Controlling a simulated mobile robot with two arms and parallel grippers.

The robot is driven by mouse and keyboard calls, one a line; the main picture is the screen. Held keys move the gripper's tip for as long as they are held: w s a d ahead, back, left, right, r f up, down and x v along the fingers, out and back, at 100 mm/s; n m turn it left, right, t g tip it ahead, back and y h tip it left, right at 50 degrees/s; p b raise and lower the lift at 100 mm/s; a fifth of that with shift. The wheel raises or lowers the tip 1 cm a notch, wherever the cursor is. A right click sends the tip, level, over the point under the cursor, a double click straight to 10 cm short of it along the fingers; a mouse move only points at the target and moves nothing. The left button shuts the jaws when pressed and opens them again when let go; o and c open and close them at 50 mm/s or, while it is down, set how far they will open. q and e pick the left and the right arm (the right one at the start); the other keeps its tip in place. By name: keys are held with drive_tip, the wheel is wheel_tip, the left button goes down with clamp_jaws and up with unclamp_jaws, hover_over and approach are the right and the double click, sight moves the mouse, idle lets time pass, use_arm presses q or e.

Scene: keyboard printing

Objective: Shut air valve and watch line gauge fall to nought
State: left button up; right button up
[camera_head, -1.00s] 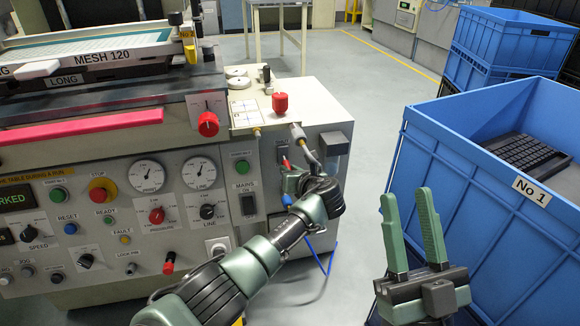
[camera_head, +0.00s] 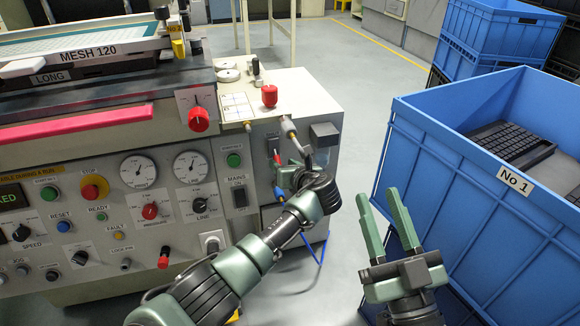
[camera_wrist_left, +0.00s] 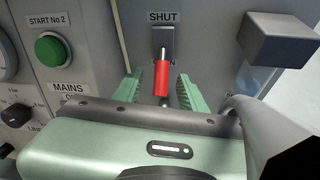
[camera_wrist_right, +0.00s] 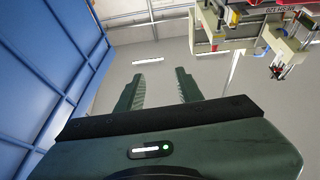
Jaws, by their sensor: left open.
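The air valve's red lever (camera_wrist_left: 162,78) hangs down from its dark plate under the SHUT label, pointing to the lower label, which is mostly hidden. The lever also shows in the head view (camera_head: 277,157). My left gripper (camera_wrist_left: 159,90) is open, with one finger on each side of the lever; contact is not clear. It is partly hidden by my wrist in the head view (camera_head: 285,178). The line gauge (camera_head: 190,167) is the right one of two white dials; its needle is too small to read surely. My right gripper (camera_head: 378,200) is open and empty, beside the blue crate.
A blue crate (camera_head: 440,200) marked No 1 holds dark keyboards (camera_head: 510,145) at the right. A grey box (camera_wrist_left: 280,40) juts from the panel right of the valve. A blue hose (camera_head: 313,245) hangs below. Open floor lies between machine and crate.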

use_arm(q)
drive_tip(key=p+v, duration=0.2)
drive_tip(key=v, duration=0.3)
drive_tip(key=shift+s+d+r, duration=0.1)
drive_tip(key=shift+s+r, duration=0.05)
drive_tip(key=shift+s, duration=0.05)
use_arm(e)
wheel_tip(320, 180, down, 12)
drive_tip(key=d+g+h, duration=0.1)
drive_tip(key=g+h, duration=0.1)
drive_tip(key=g, duration=0.5)
drive_tip(key=shift+w+d+f, duration=0.2)
drive_tip(key=shift+w+d, duration=0.1)
drive_tip(key=shift+w, duration=0.1)
